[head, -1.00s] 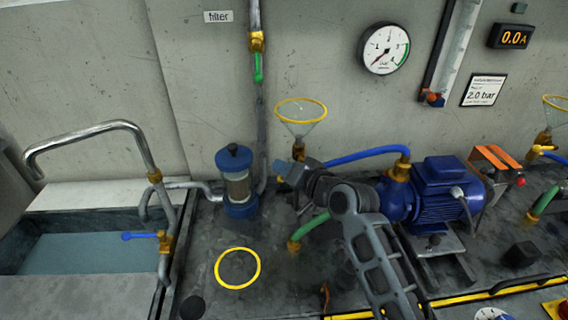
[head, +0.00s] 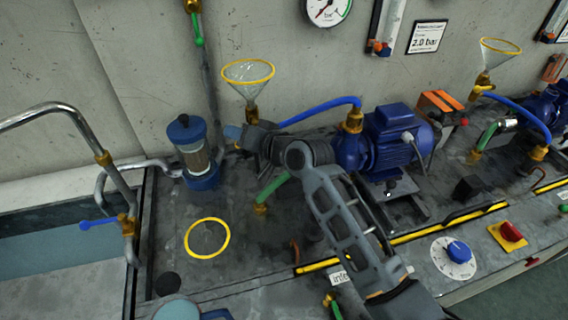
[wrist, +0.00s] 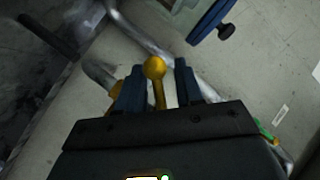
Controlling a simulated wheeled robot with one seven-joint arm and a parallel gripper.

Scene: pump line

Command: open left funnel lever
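The left funnel (head: 248,82), clear with a yellow rim, stands near the wall in the head view. Its brass valve (head: 251,113) is partly hidden behind my arm. My gripper (head: 234,133) is just below and left of the funnel, beside this valve. In the wrist view, my gripper (wrist: 160,88) has its two blue fingers apart, one on each side of a brass-coloured stalk with a ball end (wrist: 155,68). I cannot tell for sure whether the stalk is the funnel's lever, as the lever is not clear in the head view.
A blue-capped filter (head: 189,158) stands left of my gripper. A blue pump (head: 392,138) with a blue hose (head: 318,110) is to the right. A yellow ring (head: 190,240) lies on the bare bench top. A second funnel (head: 497,50) is at the far right.

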